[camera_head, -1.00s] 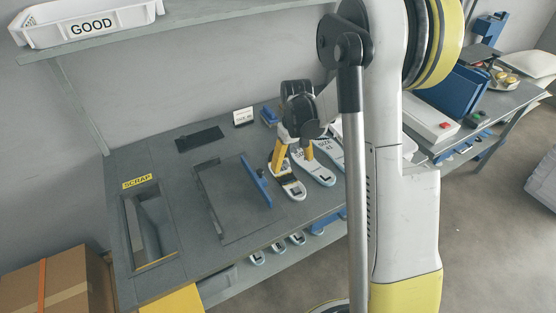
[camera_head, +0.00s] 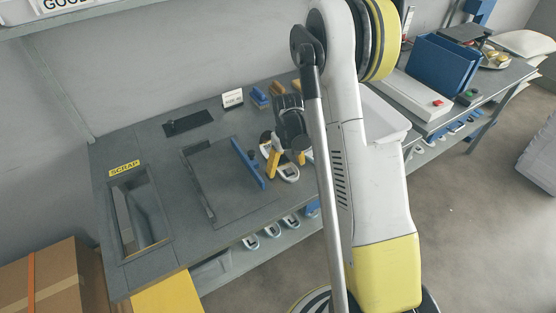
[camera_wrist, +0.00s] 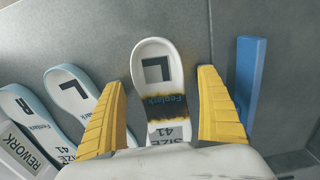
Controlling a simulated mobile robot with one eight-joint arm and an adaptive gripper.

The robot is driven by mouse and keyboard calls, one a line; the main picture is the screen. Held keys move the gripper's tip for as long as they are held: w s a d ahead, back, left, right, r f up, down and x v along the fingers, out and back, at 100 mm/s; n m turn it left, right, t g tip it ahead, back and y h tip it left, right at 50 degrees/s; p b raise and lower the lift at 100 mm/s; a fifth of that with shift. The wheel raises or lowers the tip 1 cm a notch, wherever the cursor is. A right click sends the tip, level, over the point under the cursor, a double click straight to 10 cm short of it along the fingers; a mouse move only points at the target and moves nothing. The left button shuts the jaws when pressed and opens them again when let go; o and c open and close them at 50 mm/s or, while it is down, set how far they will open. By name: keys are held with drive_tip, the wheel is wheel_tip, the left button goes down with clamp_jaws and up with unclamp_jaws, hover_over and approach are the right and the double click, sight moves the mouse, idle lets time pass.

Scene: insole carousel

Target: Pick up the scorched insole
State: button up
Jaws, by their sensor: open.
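The scorched insole (camera_wrist: 157,70) lies on the grey bench, white-edged, with an L mark, "SIZE 41" and a dark brown burnt band across its middle. In the head view it shows partly (camera_head: 289,173) below my gripper (camera_head: 287,161). In the wrist view, my gripper (camera_wrist: 162,80) is open, with one yellow finger on each side of the insole and visible gaps between. The insole's near end is hidden behind the gripper body. Whether the fingertips are at bench height cannot be told.
Other insoles marked L (camera_wrist: 72,88) and R (camera_wrist: 28,108) lie left in the wrist view, beside a REWORK sign (camera_wrist: 22,150). A raised blue bar (camera_wrist: 246,80) stands to the right. The SCRAP opening (camera_head: 140,215) is at the bench's left end. Several insoles hang below the bench edge.

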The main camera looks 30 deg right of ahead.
drive_tip(key=c, duration=1.2)
drive_tip(key=shift+r, duration=0.1)
drive_tip(key=shift+c, duration=0.2)
